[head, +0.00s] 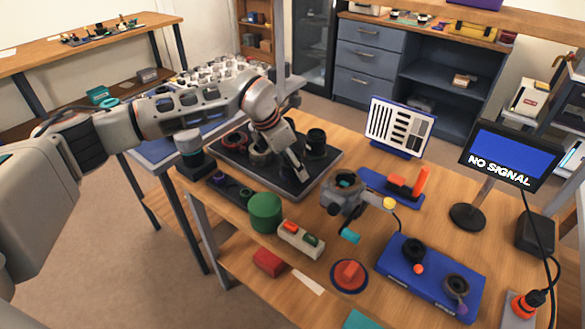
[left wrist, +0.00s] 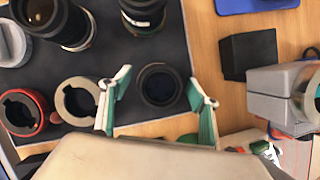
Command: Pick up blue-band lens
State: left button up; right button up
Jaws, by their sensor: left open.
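My left gripper (head: 301,174) is over the dark tray (head: 322,178) on the workbench. In the left wrist view the left gripper (left wrist: 160,98) is open, with one finger on each side of a dark round lens (left wrist: 158,86). The lens stands upright on the mat, seen from above; I cannot make out a blue band on it. A black lens with a greenish band (left wrist: 143,14) stands farther up, and a larger black lens (left wrist: 52,20) is at the upper left. In the head view a dark lens (head: 316,143) stands behind the gripper. My right gripper is not in view.
A red ring (left wrist: 24,112) and a beige ring (left wrist: 77,99) lie left of the gripper. A black block (left wrist: 249,54) and a grey device (left wrist: 280,92) are to the right. A green cylinder (head: 265,212) stands in front of the tray.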

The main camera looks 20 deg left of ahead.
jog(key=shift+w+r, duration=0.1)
pick_arm(q)
jog(key=c, duration=1.4)
jog(key=shift+r, duration=0.1)
